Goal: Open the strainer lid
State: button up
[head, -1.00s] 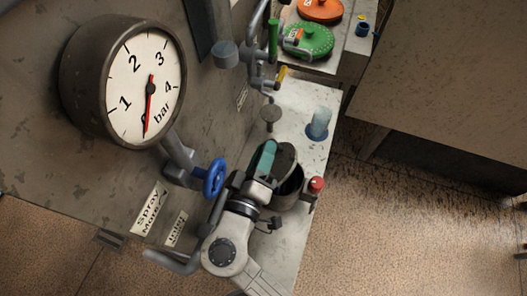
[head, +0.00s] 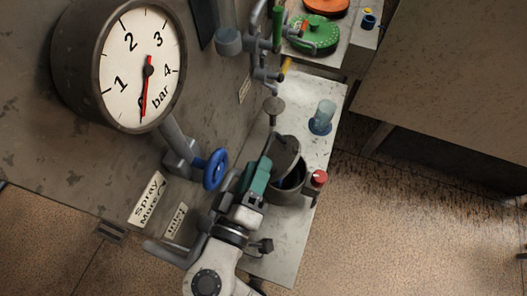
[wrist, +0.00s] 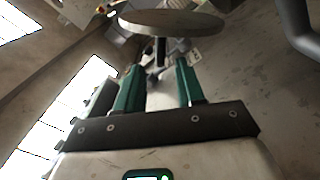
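The strainer is a dark round pot (head: 290,193) on the pale bench in the head view. Its round grey lid (head: 287,153) stands tilted up at the pot's far side, and part of the dark inside shows. My gripper (head: 262,165), with teal fingers, is at the pot's left side, close to the lid; I cannot tell whether it touches. In the wrist view the fingers (wrist: 160,80) are apart with nothing clearly held between them.
A red knob (head: 319,178) sits at the pot's right. A blue handwheel (head: 214,169) and the pressure gauge (head: 140,65) are on the panel at left. A clear blue cup (head: 322,117) stands on the bench (head: 300,95). Valves and pipes stand behind.

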jog(key=shift+b+v, duration=0.3)
jog(key=shift+v, duration=2)
jog(key=shift+c, duration=0.2)
